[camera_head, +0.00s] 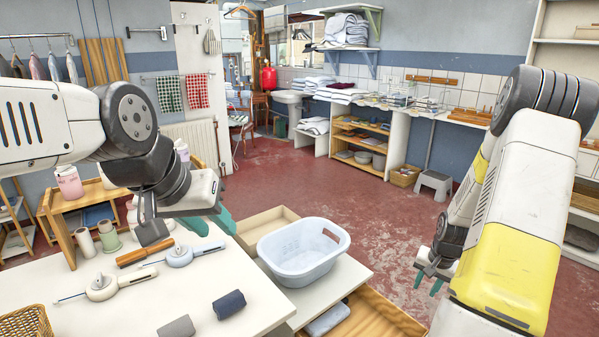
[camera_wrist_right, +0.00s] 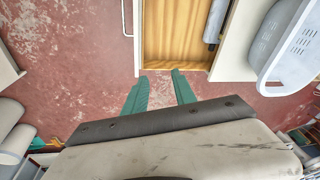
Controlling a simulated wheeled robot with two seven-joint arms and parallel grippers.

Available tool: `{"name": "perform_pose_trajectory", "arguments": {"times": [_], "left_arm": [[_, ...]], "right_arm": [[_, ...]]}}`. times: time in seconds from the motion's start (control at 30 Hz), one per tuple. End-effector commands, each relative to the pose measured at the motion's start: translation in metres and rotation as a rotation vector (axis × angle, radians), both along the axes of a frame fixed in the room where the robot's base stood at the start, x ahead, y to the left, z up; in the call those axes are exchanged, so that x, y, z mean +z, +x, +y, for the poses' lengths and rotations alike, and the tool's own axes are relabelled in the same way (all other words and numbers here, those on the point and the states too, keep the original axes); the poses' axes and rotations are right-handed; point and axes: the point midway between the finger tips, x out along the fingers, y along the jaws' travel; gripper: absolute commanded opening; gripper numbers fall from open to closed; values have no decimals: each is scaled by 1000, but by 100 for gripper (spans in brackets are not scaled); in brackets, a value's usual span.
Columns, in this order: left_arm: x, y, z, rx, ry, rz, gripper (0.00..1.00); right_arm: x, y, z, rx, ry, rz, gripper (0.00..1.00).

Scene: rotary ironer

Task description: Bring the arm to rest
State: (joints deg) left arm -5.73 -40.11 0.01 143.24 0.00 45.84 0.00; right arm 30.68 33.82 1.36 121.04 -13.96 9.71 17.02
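My left gripper (camera_head: 211,222) is over the white table, near its back edge, with its teal fingers apart and nothing seen between them. It is just behind the white and blue-grey handled tools. My right gripper (camera_head: 428,283) hangs low over the red floor, right of the table and the wooden drawer. In the right wrist view, the right gripper (camera_wrist_right: 160,92) has its two teal fingers spread apart and empty, with red floor and the edge of the open wooden drawer (camera_wrist_right: 172,50) beyond them.
The floor (camera_head: 375,225) behind is clear.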

Motion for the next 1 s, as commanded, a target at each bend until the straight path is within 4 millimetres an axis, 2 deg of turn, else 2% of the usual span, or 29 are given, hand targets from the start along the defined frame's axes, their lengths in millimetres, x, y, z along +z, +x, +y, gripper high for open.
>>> {"name": "perform_pose_trajectory", "arguments": {"times": [0.03, 0.23, 0.37, 0.5, 0.7, 0.9, 1.0], "left_arm": [[0, 0, 0, 0, 0, 0, 36], [0, 0, 0, 0, 0, 0, 36], [0, 0, 0, 0, 0, 0, 36], [0, 0, 0, 0, 0, 0, 36], [0, 0, 0, 0, 0, 0, 36], [0, 0, 0, 0, 0, 0, 36], [0, 0, 0, 0, 0, 0, 36]], "right_arm": [[35, 6, 11, 34, -19, -25, 32], [144, 1, 63, 164, -61, -91, 32], [205, -18, 100, 248, -77, -141, 32], [260, -51, 139, 342, -84, -200, 32], [315, -112, 188, 481, -78, -287, 32], [338, -164, 217, 589, -62, -350, 32], [342, -177, 223, 617, -57, -366, 32]]}}
